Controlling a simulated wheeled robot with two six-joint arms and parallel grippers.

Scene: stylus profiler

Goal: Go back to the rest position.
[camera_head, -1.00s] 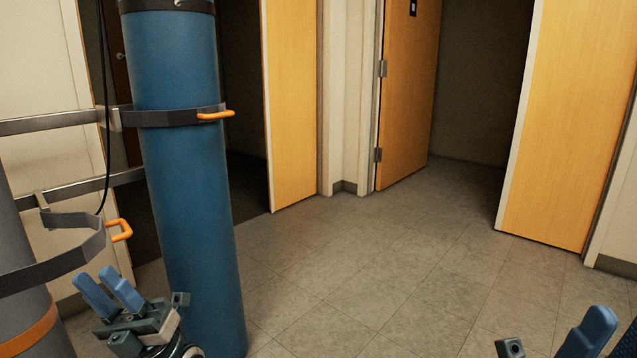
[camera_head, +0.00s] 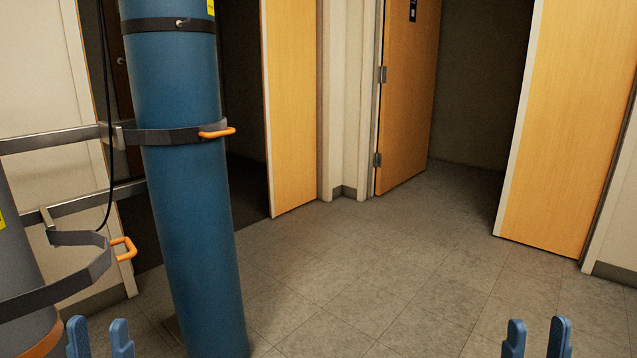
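My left gripper (camera_head: 100,338) shows at the bottom left edge, its two blue fingers pointing up and apart with nothing between them. My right gripper (camera_head: 537,338) shows at the bottom right edge, its two blue fingers also apart and empty. Only the fingers of both show; the rest of both arms is below the picture. The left gripper is in front of the cylinders' lower parts, and the right one is over the open floor.
A tall blue cylinder (camera_head: 185,220) stands at left, held by a dark strap with an orange handle (camera_head: 217,133). A grey cylinder (camera_head: 18,270) stands at the far left edge with another strap. Tiled floor (camera_head: 390,270) is clear toward wooden doors (camera_head: 405,100).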

